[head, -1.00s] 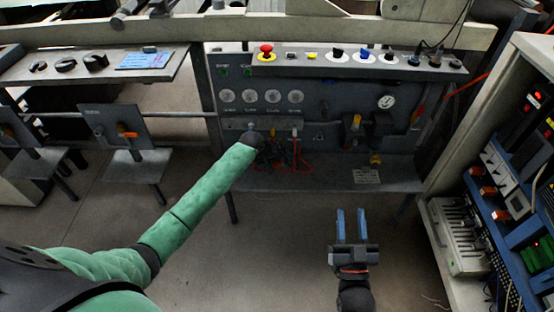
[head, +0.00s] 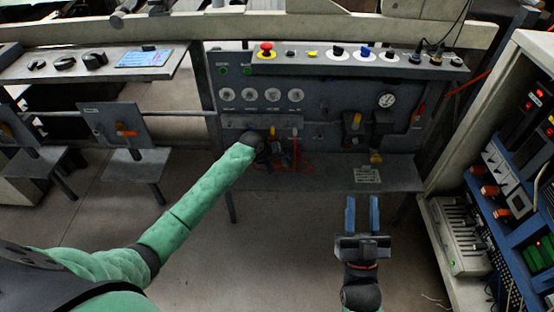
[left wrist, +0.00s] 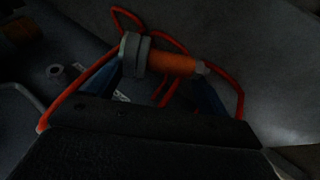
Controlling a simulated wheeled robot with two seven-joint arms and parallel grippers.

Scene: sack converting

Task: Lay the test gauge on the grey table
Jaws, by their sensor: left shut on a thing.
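My left gripper (head: 277,152) is low in front of the grey panel, just above the grey table (head: 325,179). In the left wrist view its blue fingers are shut on a grey-and-orange fitting (left wrist: 172,64), which appears to be the test gauge. A grey disc is at its left end and an orange body at its right. A thin red hose (left wrist: 69,98) loops around it. In the head view the held thing is small and mostly hidden by my gripper. My right gripper (head: 362,216) is open and empty, in front of the table's front edge.
The upright panel (head: 330,135) stands behind the table with a row of dials and a round gauge (head: 386,100). A label (head: 367,175) lies on the table's right part. Blue equipment racks (head: 510,215) stand at the right. The table's middle looks clear.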

